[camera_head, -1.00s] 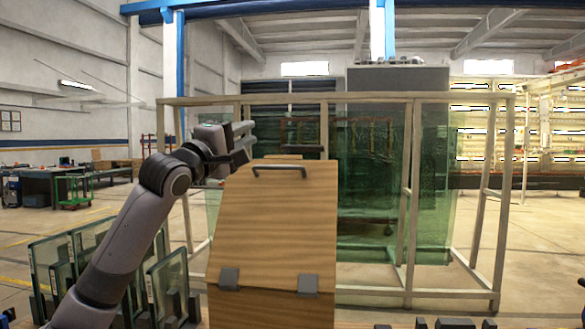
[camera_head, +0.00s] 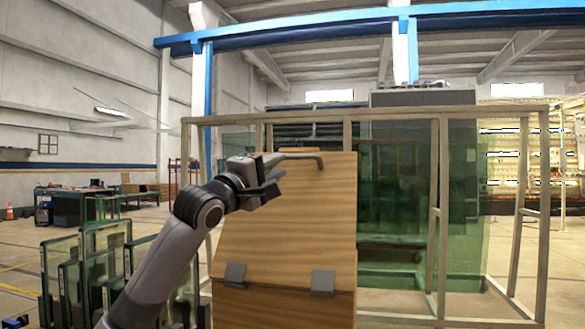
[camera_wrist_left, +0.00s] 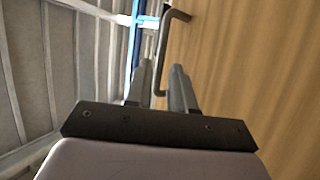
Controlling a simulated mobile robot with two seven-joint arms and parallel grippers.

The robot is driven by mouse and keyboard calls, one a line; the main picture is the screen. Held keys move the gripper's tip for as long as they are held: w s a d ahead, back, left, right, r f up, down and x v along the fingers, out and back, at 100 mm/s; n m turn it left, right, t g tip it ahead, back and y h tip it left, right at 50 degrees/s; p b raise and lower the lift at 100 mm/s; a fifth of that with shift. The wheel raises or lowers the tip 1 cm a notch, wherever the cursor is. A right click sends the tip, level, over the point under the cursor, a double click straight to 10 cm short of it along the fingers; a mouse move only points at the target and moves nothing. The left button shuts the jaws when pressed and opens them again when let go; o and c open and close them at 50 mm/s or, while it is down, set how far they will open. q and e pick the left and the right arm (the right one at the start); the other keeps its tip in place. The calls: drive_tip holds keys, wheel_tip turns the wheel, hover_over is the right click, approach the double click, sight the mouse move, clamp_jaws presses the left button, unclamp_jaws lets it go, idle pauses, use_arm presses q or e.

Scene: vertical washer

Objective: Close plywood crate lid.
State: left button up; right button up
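The plywood crate lid (camera_head: 290,220) stands raised, its face toward me, above the crate body (camera_head: 280,308). Two grey hinges, the left one (camera_head: 235,273) and the right one (camera_head: 322,282), join it to the crate along its lower edge. A dark bar handle (camera_head: 303,156) sits near the lid's top edge. My left gripper (camera_head: 279,172) is at the lid's upper left, close to the handle's left end. In the left wrist view its fingers (camera_wrist_left: 162,68) are apart, and one end of the handle (camera_wrist_left: 164,50) appears between them; contact cannot be told. My right gripper is not in view.
Several framed glass panes (camera_head: 85,265) stand low at the left, near my left arm. A large wooden frame (camera_head: 440,220) with green glass stands behind the crate. A dark workbench (camera_head: 70,205) is farther back at left.

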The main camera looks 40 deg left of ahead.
sight(292, 156)
use_arm(q)
drive_tip(key=p+x, duration=0.1)
drive_tip(key=x, duration=0.1)
drive_tip(key=p+x, duration=0.1)
drive_tip(key=x, duration=0.2)
drive_tip(key=shift+w+r+p, duration=0.2)
drive_tip(key=shift+r+p, duration=0.1)
drive_tip(key=shift+p, duration=0.05)
drive_tip(key=shift+w+a+r, duration=0.1)
drive_tip(key=shift+w+a, duration=0.05)
drive_tip(key=shift+w, duration=0.5)
